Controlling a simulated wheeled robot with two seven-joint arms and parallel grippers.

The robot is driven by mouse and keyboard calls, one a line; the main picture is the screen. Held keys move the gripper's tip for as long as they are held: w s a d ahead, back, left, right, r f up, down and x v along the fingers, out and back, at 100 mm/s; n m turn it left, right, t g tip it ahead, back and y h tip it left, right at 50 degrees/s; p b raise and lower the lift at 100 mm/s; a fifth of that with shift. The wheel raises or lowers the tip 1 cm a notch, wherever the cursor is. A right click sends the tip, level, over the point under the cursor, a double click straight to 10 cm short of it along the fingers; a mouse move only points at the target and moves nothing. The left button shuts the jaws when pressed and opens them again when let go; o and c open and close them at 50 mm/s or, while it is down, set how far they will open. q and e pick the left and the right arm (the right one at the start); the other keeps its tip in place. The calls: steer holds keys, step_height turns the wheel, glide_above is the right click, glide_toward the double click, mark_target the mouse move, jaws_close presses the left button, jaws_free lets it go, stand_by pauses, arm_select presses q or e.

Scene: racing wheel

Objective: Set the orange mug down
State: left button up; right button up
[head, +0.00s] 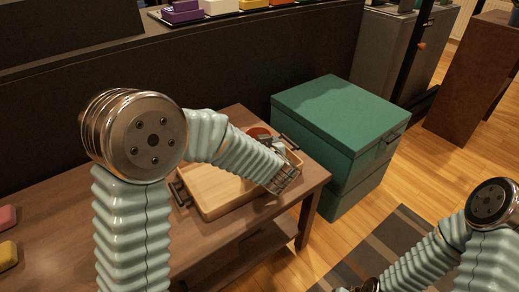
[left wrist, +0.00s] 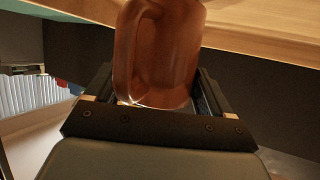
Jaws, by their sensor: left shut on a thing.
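The orange mug (left wrist: 160,50) looks brownish-orange and glossy in the left wrist view, with its handle on the left. It sits between the two fingers of my left gripper (left wrist: 155,95), which is shut on it. In the head view, my left arm reaches over the wooden tray (head: 215,197), and a small part of the mug (head: 260,132) shows past the wrist at the tray's far right end. The wrist hides most of the gripper and mug, so I cannot tell whether the mug touches the tray.
The tray has dark handles and lies on a brown wooden table (head: 60,215). A green box (head: 335,112) stands just beyond the table's right end. Pink (head: 6,217) and yellow (head: 7,255) items lie at the left edge. The table's left part is mostly clear.

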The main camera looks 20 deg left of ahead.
arm_select(q)
steer(key=shift+f, duration=0.4)
steer(key=shift+f, duration=0.2)
steer(key=o, duration=1.1)
steer(key=shift+r, duration=0.3)
steer(key=p+v, duration=0.2)
steer(key=v, duration=1)
steer(key=shift+f, duration=0.15)
